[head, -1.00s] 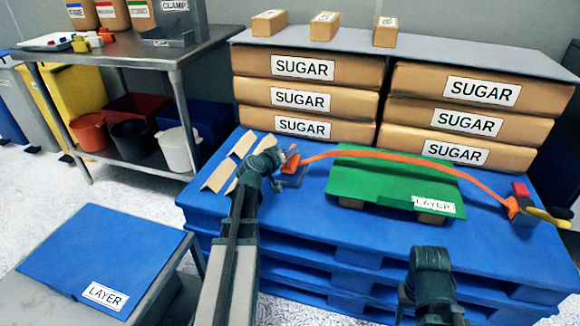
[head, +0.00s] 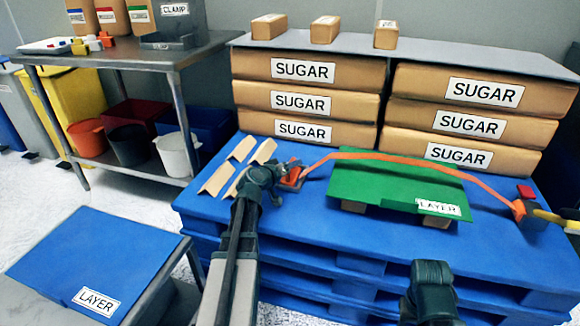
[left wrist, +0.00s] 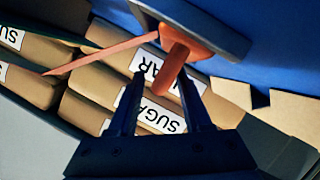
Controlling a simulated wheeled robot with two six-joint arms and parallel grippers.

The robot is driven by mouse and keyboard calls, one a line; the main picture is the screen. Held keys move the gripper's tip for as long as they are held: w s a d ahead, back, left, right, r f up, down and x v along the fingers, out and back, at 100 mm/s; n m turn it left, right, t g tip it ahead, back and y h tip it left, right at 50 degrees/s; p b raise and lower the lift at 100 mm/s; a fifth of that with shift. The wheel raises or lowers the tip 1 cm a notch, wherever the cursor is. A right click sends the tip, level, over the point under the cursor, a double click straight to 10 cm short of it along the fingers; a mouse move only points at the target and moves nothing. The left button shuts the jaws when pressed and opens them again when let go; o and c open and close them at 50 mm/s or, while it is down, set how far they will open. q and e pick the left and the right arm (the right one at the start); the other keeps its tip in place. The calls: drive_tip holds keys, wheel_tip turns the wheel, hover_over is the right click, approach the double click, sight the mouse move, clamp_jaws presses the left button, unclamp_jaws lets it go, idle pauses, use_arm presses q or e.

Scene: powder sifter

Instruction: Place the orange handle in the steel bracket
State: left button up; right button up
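The orange handle (head: 293,172) is at the left end of a long orange strap, at the left of the blue pallet. In the left wrist view the handle (left wrist: 174,66) is a flange with a peg pointing towards me, and its flange lies against the grey steel bracket (left wrist: 222,26). The bracket (head: 290,185) shows small in the head view. I cannot tell how deep the handle sits. My left gripper (left wrist: 162,78) is open, one finger on each side of the peg, with gaps visible; it also shows in the head view (head: 282,190).
The strap crosses a green layer sheet (head: 390,190) to an orange end piece (head: 519,209) beside a red-topped block and a yellow tool (head: 555,220). Cardboard corner pieces (head: 228,175) lie left of my gripper. Sugar sacks (head: 300,103) stand behind. A blue layer sheet (head: 95,255) is lower left.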

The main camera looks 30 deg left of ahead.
use_arm(q)
drive_tip(key=shift+r+p, duration=0.25)
drive_tip(key=shift+p, duration=0.05)
drive_tip(key=p+v, duration=0.3)
drive_tip(key=v, duration=0.9)
drive_tip(key=shift+f, duration=0.15)
